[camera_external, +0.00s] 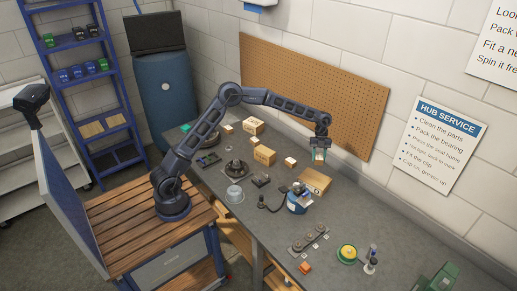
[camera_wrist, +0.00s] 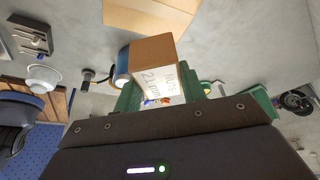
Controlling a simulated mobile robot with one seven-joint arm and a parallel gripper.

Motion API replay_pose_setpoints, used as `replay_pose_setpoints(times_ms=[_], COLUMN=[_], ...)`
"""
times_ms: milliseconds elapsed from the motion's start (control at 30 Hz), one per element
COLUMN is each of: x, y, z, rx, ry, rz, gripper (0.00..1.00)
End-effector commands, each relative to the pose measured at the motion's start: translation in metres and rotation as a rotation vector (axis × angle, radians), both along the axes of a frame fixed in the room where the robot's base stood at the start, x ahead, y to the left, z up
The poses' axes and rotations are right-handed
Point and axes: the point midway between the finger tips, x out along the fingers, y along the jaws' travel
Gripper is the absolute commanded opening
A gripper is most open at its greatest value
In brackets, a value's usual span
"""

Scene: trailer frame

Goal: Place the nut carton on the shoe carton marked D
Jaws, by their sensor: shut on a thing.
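The nut carton (camera_wrist: 153,50) is a small brown box with a white label reading "NUTS" in the wrist view. My gripper (camera_wrist: 170,90) is shut on it, with green fingers on either side. In the external view my gripper (camera_external: 319,153) hangs above the bench's far side, over or just behind a larger flat carton (camera_external: 315,180). Part of a tan carton (camera_wrist: 155,14) shows at the wrist view's top edge, apart from the nut carton. Two more cartons stand farther left, one at the back (camera_external: 253,126) and one nearer (camera_external: 264,156). Their letters are too small to read.
A small box (camera_external: 290,161) lies between the cartons and my gripper. A blue-based device (camera_external: 298,200) stands in front of the flat carton. A pegboard (camera_external: 310,90) stands behind.

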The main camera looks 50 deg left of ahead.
Motion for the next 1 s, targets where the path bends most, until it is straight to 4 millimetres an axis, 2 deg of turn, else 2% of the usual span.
replay_pose_setpoints(times_ms=[200, 333, 633, 900, 1000], x=[-0.001, 0.0, 0.0, 0.0, 0.0], y=[0.0, 0.0, 0.0, 0.0, 0.0], z=[-0.048, -0.069, -0.088, -0.122, -0.125], rx=[0.0, 0.0, 0.0, 0.0, -0.001], ry=[0.002, 0.001, 0.0, 0.0, -0.001], rz=[-0.002, 0.0, 0.0, 0.0, -0.001], gripper=[0.11, 0.11, 0.11, 0.11, 0.11])
